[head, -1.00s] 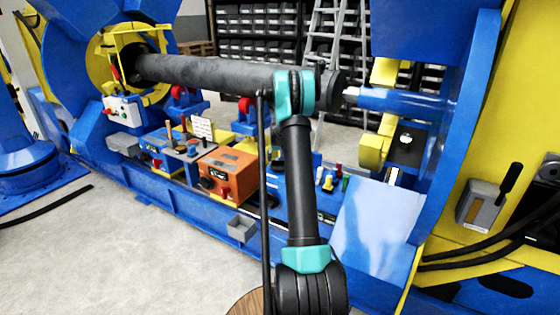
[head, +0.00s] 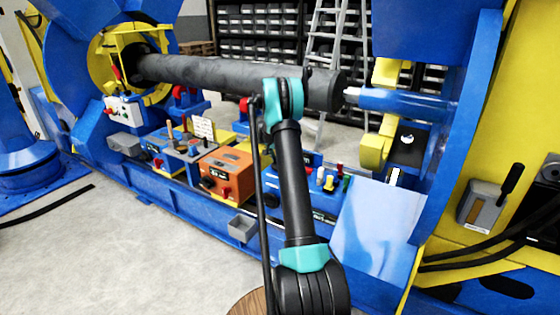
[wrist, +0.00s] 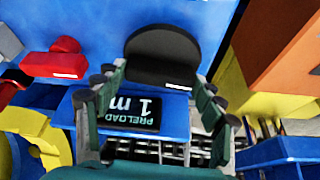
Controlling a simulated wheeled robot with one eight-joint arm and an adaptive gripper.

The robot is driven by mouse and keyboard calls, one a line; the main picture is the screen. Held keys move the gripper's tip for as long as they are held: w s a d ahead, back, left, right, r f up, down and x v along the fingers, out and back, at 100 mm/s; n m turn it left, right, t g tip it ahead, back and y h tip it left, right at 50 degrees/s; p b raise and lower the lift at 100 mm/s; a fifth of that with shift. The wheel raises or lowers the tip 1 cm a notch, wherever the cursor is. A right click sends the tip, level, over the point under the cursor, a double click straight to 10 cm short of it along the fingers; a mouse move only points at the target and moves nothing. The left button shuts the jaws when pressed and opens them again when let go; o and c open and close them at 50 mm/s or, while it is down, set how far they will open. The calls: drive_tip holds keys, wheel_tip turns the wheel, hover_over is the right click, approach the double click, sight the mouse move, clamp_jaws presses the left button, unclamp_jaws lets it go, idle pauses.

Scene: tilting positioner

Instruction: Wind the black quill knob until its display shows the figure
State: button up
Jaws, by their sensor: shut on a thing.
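The black quill knob (wrist: 163,52) is a round dark disc with a small white mark on its edge, in the upper middle of the wrist view. My gripper (wrist: 158,82) is shut on it, with a green-and-grey finger on each side. A black display (wrist: 130,108) on a blue housing sits just below the knob, partly behind the left finger. It carries the word PRELOAD and what looks like "1 m"; part may be covered. In the head view my arm hides the gripper, and I cannot make out the knob.
In the head view a long dark shaft (head: 220,73) runs behind my arm. An orange box (head: 228,175) and a grey bin (head: 242,228) stand left of the arm. A red part (wrist: 56,60) lies left of the knob in the wrist view. The floor at left is mostly clear.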

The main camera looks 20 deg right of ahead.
idle(0.3)
drive_tip(key=o, duration=1.2)
drive_tip(key=shift+c, duration=0.2)
drive_tip(key=v, duration=1.2)
drive_tip(key=shift+a, duration=0.15)
